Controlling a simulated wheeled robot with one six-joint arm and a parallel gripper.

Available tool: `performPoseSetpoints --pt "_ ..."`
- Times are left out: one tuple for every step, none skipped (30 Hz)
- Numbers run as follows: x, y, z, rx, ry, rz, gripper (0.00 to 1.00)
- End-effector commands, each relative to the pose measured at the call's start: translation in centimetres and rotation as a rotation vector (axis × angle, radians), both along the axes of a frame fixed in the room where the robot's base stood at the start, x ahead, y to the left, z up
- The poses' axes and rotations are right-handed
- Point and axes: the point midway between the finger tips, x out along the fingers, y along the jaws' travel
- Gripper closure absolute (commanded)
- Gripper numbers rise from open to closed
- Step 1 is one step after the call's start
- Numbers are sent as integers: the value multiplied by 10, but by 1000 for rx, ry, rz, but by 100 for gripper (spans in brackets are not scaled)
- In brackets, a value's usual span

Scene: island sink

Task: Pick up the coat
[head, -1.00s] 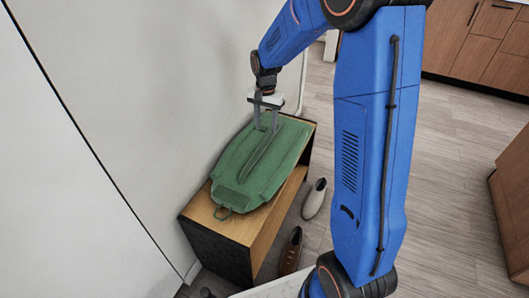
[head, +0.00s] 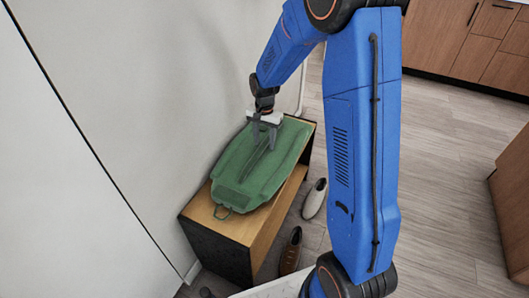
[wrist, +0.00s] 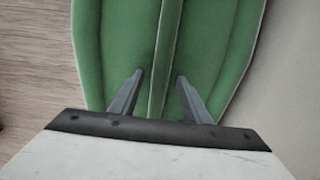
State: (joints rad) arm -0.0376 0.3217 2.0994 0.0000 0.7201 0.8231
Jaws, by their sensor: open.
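A green, flat, padded thing, which I take for the coat (head: 243,178), lies on top of a low wooden bench. It has a raised seam along its middle and a small loop at its near end. My gripper (head: 263,145) points down at the far half of it. The wrist view shows the coat (wrist: 215,45) filling the middle. There my gripper (wrist: 158,85) is open, with one finger on each side of the raised seam. I cannot tell whether the fingertips touch the cloth.
The wooden bench (head: 240,228) stands against a pale wall (head: 150,110). A light shoe (head: 314,199) and a brown shoe (head: 291,250) lie beside the bench. Wooden cabinets (head: 470,45) stand at the back right. The wood floor (head: 445,170) between is clear.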

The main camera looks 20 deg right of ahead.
Motion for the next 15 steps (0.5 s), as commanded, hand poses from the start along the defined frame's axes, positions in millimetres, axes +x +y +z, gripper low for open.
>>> performPoseSetpoints --pt "0 0 0 0 0 0 57" --pt "0 0 0 0 0 0 57" --pt "0 0 0 0 0 0 57" --pt "0 0 0 0 0 0 57" --pt "0 0 0 0 0 0 57" --pt "0 0 0 0 0 0 57" --pt "0 0 -1 0 0 0 57" --pt "0 0 -1 0 0 0 57" --pt "0 0 -1 0 0 0 57" --pt "0 0 -2 0 0 0 57" --pt "0 0 -2 0 0 0 57" --pt "0 0 -2 0 0 0 67" --pt "0 0 -2 0 0 0 74" --pt "0 0 -2 0 0 0 81" --pt "0 0 -2 0 0 0 90"
